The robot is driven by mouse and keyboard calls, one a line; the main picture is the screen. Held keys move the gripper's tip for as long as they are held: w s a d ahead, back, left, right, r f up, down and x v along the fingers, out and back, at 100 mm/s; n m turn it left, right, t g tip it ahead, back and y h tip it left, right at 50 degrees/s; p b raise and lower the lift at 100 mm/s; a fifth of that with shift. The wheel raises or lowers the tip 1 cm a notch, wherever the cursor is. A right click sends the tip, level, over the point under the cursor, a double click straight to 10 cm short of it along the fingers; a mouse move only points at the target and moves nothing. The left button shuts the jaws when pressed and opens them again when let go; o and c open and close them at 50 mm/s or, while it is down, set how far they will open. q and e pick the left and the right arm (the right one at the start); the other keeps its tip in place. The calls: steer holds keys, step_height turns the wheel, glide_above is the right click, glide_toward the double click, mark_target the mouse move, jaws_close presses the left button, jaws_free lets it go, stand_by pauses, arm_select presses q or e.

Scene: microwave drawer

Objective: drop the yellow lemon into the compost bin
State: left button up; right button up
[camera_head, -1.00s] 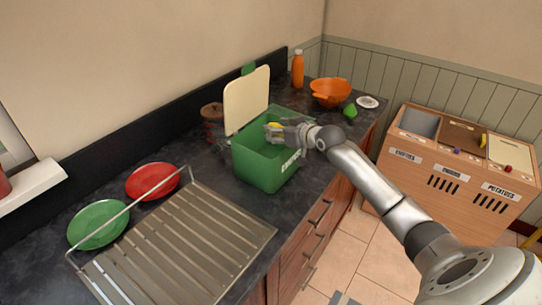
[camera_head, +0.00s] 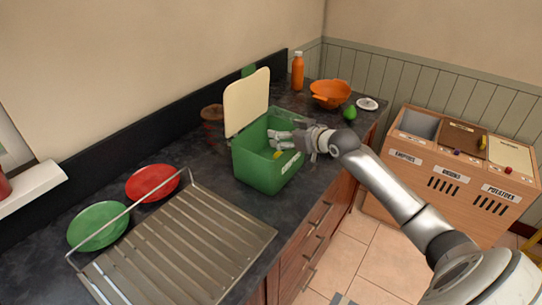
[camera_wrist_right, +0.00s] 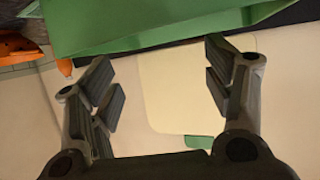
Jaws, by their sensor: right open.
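The compost bin is a green box (camera_head: 262,170) on the dark counter, with its cream lid (camera_head: 247,100) standing open at the back. The yellow lemon (camera_head: 278,155) shows inside the bin's opening, below my right gripper and apart from its fingers. I cannot tell whether it rests on the bottom. My right gripper (camera_head: 280,140) is over the bin's opening, coming in from the right. In the right wrist view its fingers (camera_wrist_right: 160,85) are spread and empty, with the green bin (camera_wrist_right: 150,25) and cream lid (camera_wrist_right: 180,85) beyond. My left gripper is not in view.
A metal drying rack (camera_head: 180,250), a red plate (camera_head: 152,183) and a green plate (camera_head: 97,225) lie to the left. An orange colander (camera_head: 330,94), an orange bottle (camera_head: 297,70) and a green fruit (camera_head: 350,113) stand behind. A wooden vegetable bin (camera_head: 450,170) stands at right.

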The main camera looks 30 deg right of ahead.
steer(key=v, duration=0.7)
steer(key=shift+s+r, duration=0.2)
steer(key=shift+s, duration=0.2)
